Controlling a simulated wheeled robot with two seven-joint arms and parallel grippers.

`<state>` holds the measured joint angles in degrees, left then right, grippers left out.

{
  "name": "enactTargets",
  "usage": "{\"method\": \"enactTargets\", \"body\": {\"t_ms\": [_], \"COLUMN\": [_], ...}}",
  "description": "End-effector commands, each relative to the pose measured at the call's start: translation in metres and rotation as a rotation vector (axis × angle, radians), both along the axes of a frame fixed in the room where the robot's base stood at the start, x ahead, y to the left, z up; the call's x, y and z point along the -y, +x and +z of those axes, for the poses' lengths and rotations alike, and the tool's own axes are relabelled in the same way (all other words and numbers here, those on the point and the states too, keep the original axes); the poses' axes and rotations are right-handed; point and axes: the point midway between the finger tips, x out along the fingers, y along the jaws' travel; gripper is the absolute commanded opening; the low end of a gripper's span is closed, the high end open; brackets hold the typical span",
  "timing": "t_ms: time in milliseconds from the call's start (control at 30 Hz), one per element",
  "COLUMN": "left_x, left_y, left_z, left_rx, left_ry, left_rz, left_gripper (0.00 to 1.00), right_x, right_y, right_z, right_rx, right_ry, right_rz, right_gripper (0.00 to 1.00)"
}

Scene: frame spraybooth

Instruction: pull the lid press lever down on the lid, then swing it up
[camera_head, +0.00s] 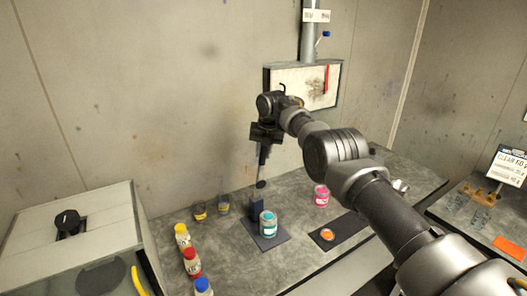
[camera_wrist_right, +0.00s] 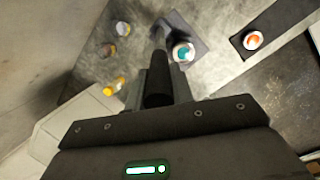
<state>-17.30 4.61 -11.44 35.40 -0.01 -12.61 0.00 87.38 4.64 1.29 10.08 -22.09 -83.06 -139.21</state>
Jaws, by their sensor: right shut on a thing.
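The lid press stands on a dark base plate (camera_head: 285,238) on the bench, with a short dark blue post (camera_head: 256,206). A jar with a teal label and lid (camera_head: 268,225) stands on the plate beside the post; its teal top also shows in the right wrist view (camera_wrist_right: 183,54). My right gripper (camera_head: 264,140) is high above the press, shut on the dark grip of the lever (camera_wrist_right: 157,85). The lever (camera_head: 262,168) looks raised, near upright, well above the jar. Its joint with the post is unclear. My left gripper is out of view.
Bottles with yellow, red (camera_head: 191,262) and blue caps stand at left by a grey cabinet (camera_head: 80,245). A pink jar (camera_head: 321,195) and a dark mat (camera_head: 345,229) with an orange-topped tin (camera_head: 327,235) lie right, below my arm.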

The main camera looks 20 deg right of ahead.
Motion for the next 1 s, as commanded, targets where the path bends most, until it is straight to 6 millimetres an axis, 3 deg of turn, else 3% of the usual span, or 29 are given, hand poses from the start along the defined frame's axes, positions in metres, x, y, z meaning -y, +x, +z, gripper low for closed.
{"method": "enactTargets", "body": {"t_ms": [300, 333, 500, 800, 1000], "left_x": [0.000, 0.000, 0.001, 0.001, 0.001], "left_y": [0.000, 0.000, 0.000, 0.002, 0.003], "left_z": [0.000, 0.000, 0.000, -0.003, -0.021], "left_rx": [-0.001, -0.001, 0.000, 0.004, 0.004], "left_ry": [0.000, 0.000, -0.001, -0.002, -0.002], "left_rz": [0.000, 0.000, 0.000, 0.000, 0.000], "left_gripper": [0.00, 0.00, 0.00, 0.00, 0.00], "right_x": [-0.002, -0.002, -0.001, 0.001, 0.003], "right_y": [0.000, 0.000, 0.000, -0.001, -0.007], "right_z": [-0.002, -0.002, -0.001, 0.001, 0.026], "right_rx": [-0.004, -0.004, -0.004, -0.002, 0.002], "right_ry": [0.001, 0.001, 0.000, 0.000, 0.000], "right_rz": [0.000, 0.000, -0.003, -0.004, -0.004], "right_gripper": [0.00, 0.26, 0.45, 0.45, 0.45]}}
